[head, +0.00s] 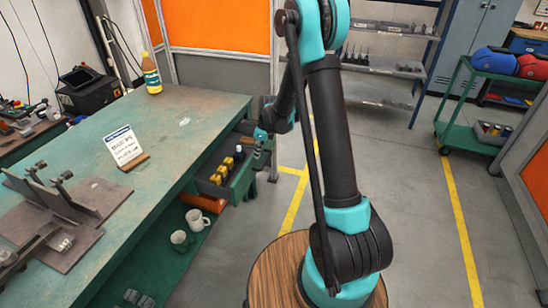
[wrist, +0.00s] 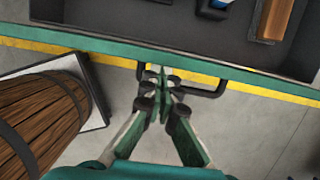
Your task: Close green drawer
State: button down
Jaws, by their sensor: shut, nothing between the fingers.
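The green drawer (head: 243,182) stands pulled out from under the green workbench, with yellow items inside. In the wrist view its green front edge (wrist: 120,48) crosses the top, with the dark inside of the drawer beyond it. A black bar handle (wrist: 208,93) sticks out from the front. My gripper (wrist: 162,74) is shut and empty, its fingertips at the handle and close to the drawer front; I cannot tell whether they touch. In the head view my gripper is small and partly hidden by my arm near the drawer's far side.
The workbench (head: 190,112) carries a sign (head: 122,145), a bottle (head: 151,75) and a metal fixture (head: 70,205). Mugs (head: 197,219) stand on the shelf below. A green cart (head: 470,110) stands at the right. A wooden barrel (wrist: 40,120) shows at left.

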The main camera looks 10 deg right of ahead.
jog(key=w+a, duration=0.4)
jog(key=a, duration=0.3)
jog(key=w+a, duration=0.3)
jog(key=a, duration=0.5)
jog(key=shift+w+a, duration=0.3)
jog(key=shift+w, duration=0.05)
